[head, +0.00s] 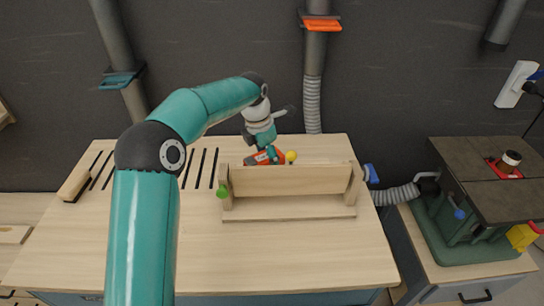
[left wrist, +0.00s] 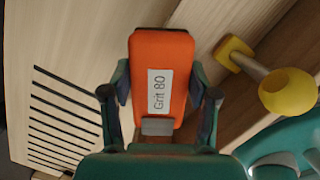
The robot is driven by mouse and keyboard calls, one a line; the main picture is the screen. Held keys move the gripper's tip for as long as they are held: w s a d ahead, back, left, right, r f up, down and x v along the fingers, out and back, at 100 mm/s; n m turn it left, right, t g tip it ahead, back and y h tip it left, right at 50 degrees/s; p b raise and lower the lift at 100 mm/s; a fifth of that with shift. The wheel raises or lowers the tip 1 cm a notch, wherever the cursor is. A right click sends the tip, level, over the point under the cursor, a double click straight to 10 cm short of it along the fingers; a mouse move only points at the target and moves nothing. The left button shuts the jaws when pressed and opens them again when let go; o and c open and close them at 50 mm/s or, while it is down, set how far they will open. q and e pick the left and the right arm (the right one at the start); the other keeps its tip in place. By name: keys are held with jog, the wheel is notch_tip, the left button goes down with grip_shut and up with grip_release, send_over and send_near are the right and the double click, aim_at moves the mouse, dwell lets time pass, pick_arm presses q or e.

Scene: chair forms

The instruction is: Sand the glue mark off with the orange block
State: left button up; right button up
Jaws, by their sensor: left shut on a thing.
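The orange block (head: 256,159), labelled "Grit 80", is held in my left gripper (head: 267,150). In the left wrist view the block (left wrist: 160,60) sits between the two fingers of the gripper (left wrist: 159,100). The wooden form (head: 290,181) stands on the bench, with a long upright board between two end pieces on a base strip. The block is at the board's far side, near its top edge; I cannot tell whether it touches the wood. No glue mark is visible in either view. My right gripper is not in view.
The bench top (head: 165,250) is clear in front of the form. A yellow knob (head: 291,156) is close to the block, and a green knob (head: 222,192) is at the form's left end. A wooden-handled tool (head: 74,186) lies at the left. A machine (head: 480,190) stands at the right.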

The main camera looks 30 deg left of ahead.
pick_arm(q)
jog(key=shift+s+f, duration=0.1)
jog(key=shift+f, duration=0.1)
notch_tip(320, 180, up, 6)
jog(key=p, duration=0.5)
jog(key=shift+r, duration=0.15)
jog(key=shift+r, duration=1.45)
